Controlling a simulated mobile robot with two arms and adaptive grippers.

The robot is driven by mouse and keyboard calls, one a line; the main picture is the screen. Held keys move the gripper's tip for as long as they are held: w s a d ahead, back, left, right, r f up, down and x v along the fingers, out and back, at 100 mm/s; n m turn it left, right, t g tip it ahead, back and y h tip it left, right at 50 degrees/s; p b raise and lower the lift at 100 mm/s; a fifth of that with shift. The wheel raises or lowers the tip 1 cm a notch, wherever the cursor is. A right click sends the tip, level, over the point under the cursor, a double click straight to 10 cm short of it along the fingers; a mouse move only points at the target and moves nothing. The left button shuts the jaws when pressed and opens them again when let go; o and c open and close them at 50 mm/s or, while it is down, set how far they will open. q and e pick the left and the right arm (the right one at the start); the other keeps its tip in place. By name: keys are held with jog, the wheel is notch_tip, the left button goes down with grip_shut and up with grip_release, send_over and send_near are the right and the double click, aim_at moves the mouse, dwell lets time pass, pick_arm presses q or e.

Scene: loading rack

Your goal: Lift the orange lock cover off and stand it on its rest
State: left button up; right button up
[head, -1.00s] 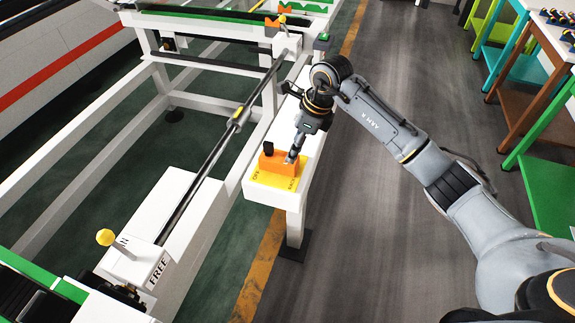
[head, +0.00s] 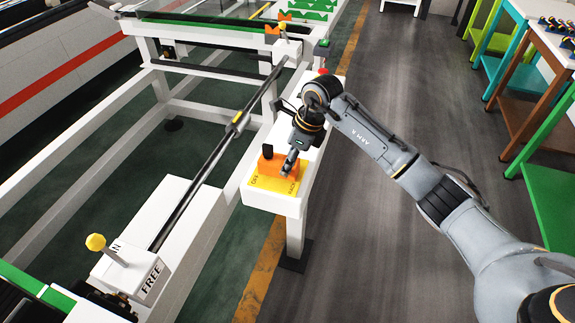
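The orange lock cover (head: 266,168) is a small block at the near end of the white bench, over a yellow plate (head: 262,183) with dark lettering. I cannot tell whether it touches the plate. A black knob (head: 267,151) stands up at its left side. My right gripper (head: 288,169) points down at the right part of the cover, its fingertips against or around it. Its fingers are too small and overlapped to tell whether they are shut. My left gripper is out of view. I cannot make out a rest for the cover.
A white frame with a long dark rod (head: 205,171) runs along the left of the bench. A yellow-knobbed lever (head: 96,242) stands by a block marked FREE (head: 135,275). A red object (head: 323,71) sits farther back on the bench. The grey floor (head: 380,270) to the right is clear.

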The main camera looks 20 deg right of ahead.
jog(key=c, duration=0.7)
jog(key=shift+r, duration=0.1)
jog(key=shift+r, duration=0.1)
jog(key=shift+r+p, duration=1.9)
jog(key=shift+r, duration=1.65)
